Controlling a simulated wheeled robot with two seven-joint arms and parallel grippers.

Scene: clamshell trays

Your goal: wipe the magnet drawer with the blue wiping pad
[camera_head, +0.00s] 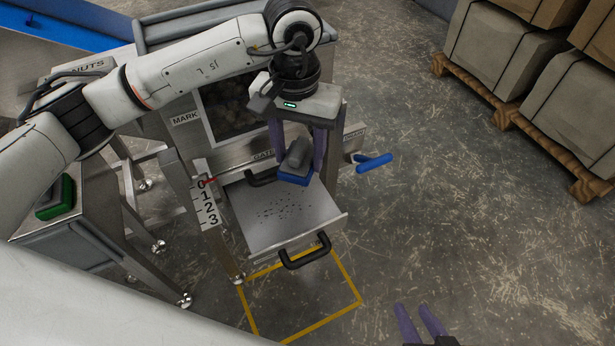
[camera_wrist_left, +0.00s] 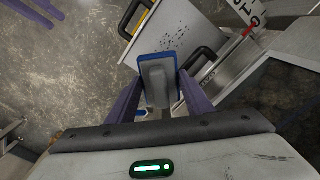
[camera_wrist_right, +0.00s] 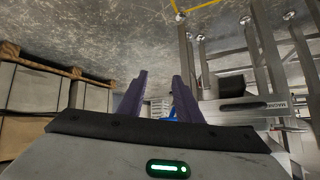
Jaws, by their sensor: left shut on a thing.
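The blue wiping pad (camera_head: 293,177) has a grey grip block on top. My left gripper (camera_head: 298,160) is shut on this block, and the pad shows between its fingers in the left wrist view (camera_wrist_left: 158,58). The magnet drawer (camera_head: 262,238) is pulled out, with a black handle at its front. Dark specks (camera_head: 283,206) lie scattered on its pale surface. The pad is over the drawer's back right part; I cannot tell whether it touches the surface. My right gripper (camera_head: 420,324) is open and empty, low at the right, away from the drawer.
A blue lever (camera_head: 374,162) sticks out right of the drawer. A numbered scale (camera_head: 208,205) stands at its left. A yellow floor outline (camera_head: 345,275) lies below the drawer. A side table with a green-edged block (camera_head: 56,198) is at left. Boxes on pallets (camera_head: 505,55) stand at upper right.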

